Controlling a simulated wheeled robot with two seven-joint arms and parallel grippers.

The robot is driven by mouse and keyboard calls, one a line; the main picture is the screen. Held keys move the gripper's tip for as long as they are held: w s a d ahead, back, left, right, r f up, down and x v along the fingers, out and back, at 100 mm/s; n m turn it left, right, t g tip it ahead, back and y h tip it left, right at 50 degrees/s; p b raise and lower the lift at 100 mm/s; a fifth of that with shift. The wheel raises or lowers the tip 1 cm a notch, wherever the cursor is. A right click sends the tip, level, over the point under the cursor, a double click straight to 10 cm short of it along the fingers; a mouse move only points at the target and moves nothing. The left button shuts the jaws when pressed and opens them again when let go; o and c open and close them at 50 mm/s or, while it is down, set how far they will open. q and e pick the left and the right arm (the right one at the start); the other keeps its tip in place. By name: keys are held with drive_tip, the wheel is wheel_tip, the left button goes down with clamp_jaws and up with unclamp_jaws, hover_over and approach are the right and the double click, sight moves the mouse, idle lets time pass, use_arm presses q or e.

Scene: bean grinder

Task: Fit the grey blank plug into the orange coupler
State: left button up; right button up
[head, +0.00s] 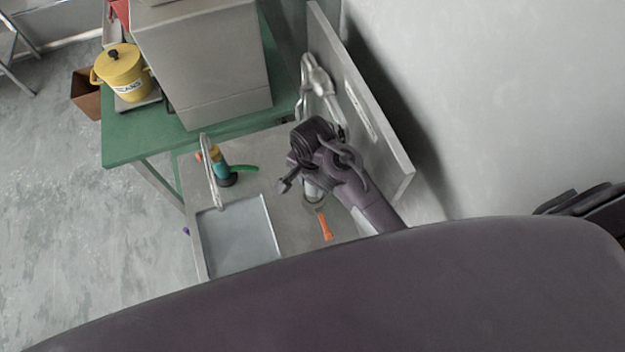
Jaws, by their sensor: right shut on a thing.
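My right gripper (287,186) reaches over the worktop from the lower right, its dark fingers pointing left. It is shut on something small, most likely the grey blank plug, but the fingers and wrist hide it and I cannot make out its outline. An orange-topped teal fitting (217,160), which may be the orange coupler, stands on the worktop to the left of the gripper, apart from it. A green piece runs from its base to the right. My left gripper is not in view.
An orange-handled tool (325,224) lies below my gripper. A big grey box (205,70) and yellow beans pot (122,73) stand behind. An upright panel (365,95) bounds the right.

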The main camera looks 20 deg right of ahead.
sight(312, 189)
drive_tip(key=shift+f+b, duration=0.4)
drive_tip(key=shift+f, duration=1.15)
drive_tip(key=o, duration=1.4)
drive_tip(key=shift+r, duration=0.35)
wheel_tip(312, 189, up, 7)
drive_tip(key=shift+r+b, duration=0.1)
drive_tip(key=shift+b, duration=0.9)
drive_tip(key=shift+s, duration=0.15)
